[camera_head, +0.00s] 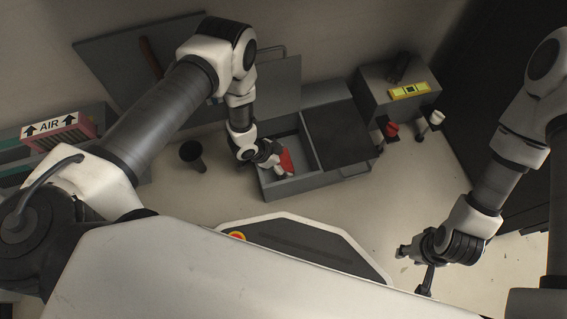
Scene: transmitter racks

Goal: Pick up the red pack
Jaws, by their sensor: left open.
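A red pack (287,162) lies in the left compartment of a grey open box (273,190) on the floor. My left gripper (271,160) reaches down into that compartment, just left of the pack. It is open and partly covers the pack's left side; I cannot tell whether its fingers touch or straddle the pack. My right gripper (412,254) hangs at the lower right, away from the box; its finger opening is not clear.
A dark lid (338,132) covers the box's right part. A grey cabinet (385,100) with a yellow device (409,91) stands behind right. A black cylinder (193,155) stands left of the box.

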